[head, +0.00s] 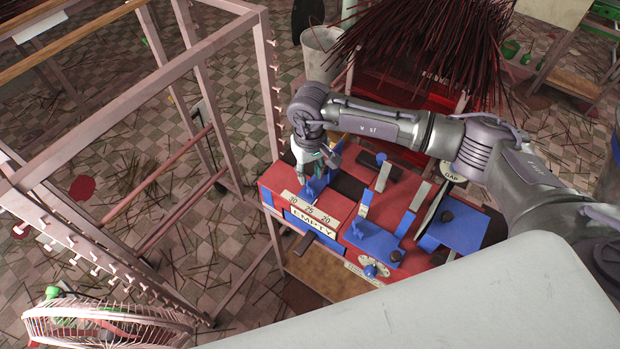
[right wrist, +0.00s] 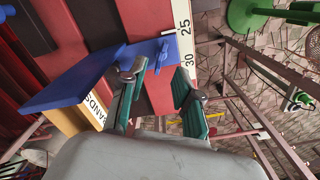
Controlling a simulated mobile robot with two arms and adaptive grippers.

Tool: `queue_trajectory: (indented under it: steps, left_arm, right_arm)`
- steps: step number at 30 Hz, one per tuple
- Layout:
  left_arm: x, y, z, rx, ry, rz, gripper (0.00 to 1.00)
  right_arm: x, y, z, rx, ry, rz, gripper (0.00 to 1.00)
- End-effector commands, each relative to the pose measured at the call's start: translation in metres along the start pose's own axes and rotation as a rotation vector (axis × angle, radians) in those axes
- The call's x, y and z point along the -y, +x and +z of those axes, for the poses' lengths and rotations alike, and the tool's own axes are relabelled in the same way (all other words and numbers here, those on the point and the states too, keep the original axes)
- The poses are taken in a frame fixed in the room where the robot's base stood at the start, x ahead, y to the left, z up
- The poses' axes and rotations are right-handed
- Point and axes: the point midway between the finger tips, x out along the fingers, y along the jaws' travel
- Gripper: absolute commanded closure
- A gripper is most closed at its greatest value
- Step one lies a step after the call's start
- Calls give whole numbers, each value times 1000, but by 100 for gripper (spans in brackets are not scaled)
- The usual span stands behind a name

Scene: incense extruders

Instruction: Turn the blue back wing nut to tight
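The red machine (head: 352,215) with blue fittings stands below my right arm. My right gripper (head: 322,170) is over its back left part, by the scale marked 30, 25, 20. A blue piece (head: 315,187) shows just under the fingers. In the right wrist view, my right gripper (right wrist: 160,72) is open, its two green fingers apart. A small blue wing nut (right wrist: 163,52) on a blue bar shows between and just beyond the fingertips. I cannot tell whether a finger touches it. My left gripper is not in view.
A blue-topped box (right wrist: 75,82) stands close to one finger in the right wrist view. A label reading EMPTY (head: 312,222) is on the machine's front. A metal rack (head: 268,95) rises at the left.

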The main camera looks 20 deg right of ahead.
Motion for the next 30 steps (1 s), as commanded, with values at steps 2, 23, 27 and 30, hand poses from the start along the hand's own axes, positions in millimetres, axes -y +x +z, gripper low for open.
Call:
queue_trajectory:
  steps: [2,23,27,30]
  left_arm:
    - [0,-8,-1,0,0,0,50]
    - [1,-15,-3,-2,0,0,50]
    - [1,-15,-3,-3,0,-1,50]
    - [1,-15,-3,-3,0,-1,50]
  right_arm:
    - [1,14,1,5,2,-1,68]
    - [1,53,0,-1,0,-2,79]
    - [1,52,0,-1,1,-2,100]
    - [1,52,0,-1,1,-2,100]
